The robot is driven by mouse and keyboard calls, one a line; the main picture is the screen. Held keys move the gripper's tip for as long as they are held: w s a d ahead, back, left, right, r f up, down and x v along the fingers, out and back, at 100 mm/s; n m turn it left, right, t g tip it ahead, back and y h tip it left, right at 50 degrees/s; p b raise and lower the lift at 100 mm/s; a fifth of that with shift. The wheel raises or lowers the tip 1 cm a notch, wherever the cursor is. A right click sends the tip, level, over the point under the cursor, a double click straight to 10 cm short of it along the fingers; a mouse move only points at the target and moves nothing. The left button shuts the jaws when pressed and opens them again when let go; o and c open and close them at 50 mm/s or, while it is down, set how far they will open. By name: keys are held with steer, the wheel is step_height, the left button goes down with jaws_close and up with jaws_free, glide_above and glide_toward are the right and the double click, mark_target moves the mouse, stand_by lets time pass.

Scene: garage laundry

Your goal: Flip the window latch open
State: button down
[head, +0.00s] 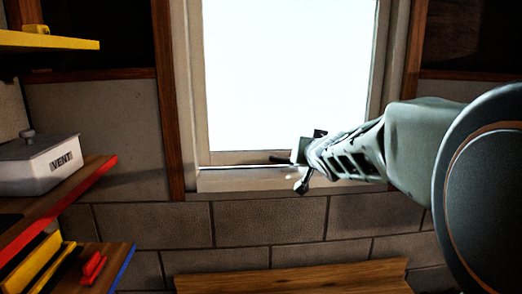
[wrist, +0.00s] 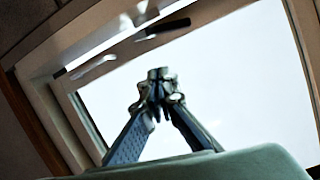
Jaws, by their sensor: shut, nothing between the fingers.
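The window (head: 285,75) is a bright pane in a pale frame. A small dark lever (head: 280,159), which looks like the latch, lies low along the bottom of the frame, just left of my gripper (head: 303,166). The gripper hides part of that area. In the wrist view the dark lever (wrist: 167,27) shows near the top, against the pale frame. My gripper's fingertips (wrist: 159,76) are shut together with nothing between them, and appear below the lever with a gap in the picture. Whether they touch anything is not clear.
A pale curved piece (wrist: 93,67) is on the frame in the wrist view; I cannot tell what it is. Left are shelves with a white box marked VENT (head: 45,165). A wooden surface (head: 290,279) lies below the window. The wall under the sill (head: 240,180) is clear.

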steer(key=a+r+y, duration=0.1)
steer(key=a+r, duration=0.1)
steer(key=b, duration=0.2)
glide_toward(276, 152)
steer(key=w+r, duration=0.2)
steer(key=w, duration=0.2)
step_height(276, 152, down, 3)
steer(key=shift+r+t+b, duration=0.2)
steer(key=shift+t+b, duration=0.1)
steer(key=shift+b, duration=0.15)
steer(key=shift+w+f, duration=0.1)
steer(key=shift+f, duration=0.3)
